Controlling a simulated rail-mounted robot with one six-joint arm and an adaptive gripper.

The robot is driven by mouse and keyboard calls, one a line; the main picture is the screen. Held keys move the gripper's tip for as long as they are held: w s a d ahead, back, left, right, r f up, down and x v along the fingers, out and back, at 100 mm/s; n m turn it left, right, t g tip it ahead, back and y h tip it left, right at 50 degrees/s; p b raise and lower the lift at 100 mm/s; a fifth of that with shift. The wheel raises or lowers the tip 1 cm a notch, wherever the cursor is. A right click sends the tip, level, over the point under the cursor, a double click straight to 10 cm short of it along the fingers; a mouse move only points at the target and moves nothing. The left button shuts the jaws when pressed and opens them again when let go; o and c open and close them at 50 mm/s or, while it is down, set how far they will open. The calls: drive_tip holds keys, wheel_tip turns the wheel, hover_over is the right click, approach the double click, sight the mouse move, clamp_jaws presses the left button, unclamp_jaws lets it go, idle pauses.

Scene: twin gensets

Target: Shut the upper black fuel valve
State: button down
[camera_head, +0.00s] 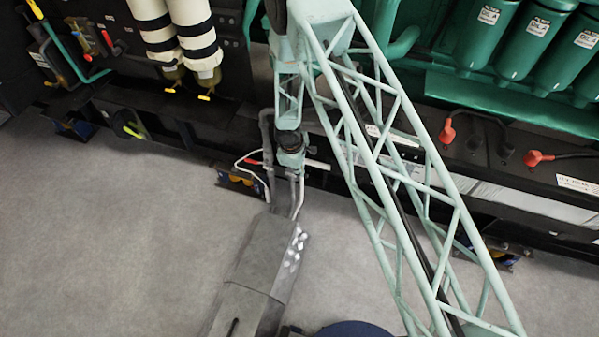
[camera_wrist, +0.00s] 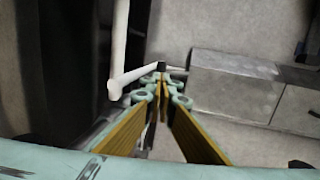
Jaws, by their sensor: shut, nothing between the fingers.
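My gripper (camera_head: 291,160) points down over the pipes at the lower edge of the engine skid in the head view. In the wrist view my gripper (camera_wrist: 161,80) is shut, its yellow-padded fingers meeting at the tips with nothing between them. A small black piece (camera_wrist: 174,70), perhaps the black valve's handle, shows just beyond the fingertips at the end of a white pipe (camera_wrist: 133,76). I cannot tell whether the fingers touch it. In the head view I cannot make out the black valve; my gripper and the pipes crowd that spot.
A grey box-shaped duct (camera_head: 262,255) lies on the floor below the pipes; it also shows in the wrist view (camera_wrist: 235,85). A red handle (camera_head: 252,162) and white hose are left of my gripper. Dark skid rails run behind it. Grey floor (camera_head: 120,240) is clear at left.

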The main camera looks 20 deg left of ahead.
drive_tip(key=shift+f+b, duration=0.45)
drive_tip(key=shift+b, duration=0.25)
drive_tip(key=shift+d+f, duration=0.15)
drive_tip(key=shift+d, duration=0.05)
drive_tip(key=shift+s, duration=0.1)
drive_tip(key=d+p+v, duration=0.1)
drive_tip(key=p+v, duration=0.1)
drive_tip(key=v, duration=1.2)
drive_tip(key=shift+a+r, duration=0.15)
drive_tip(key=shift+r, duration=0.15)
drive_tip(key=shift+r, duration=0.1)
idle(0.4)
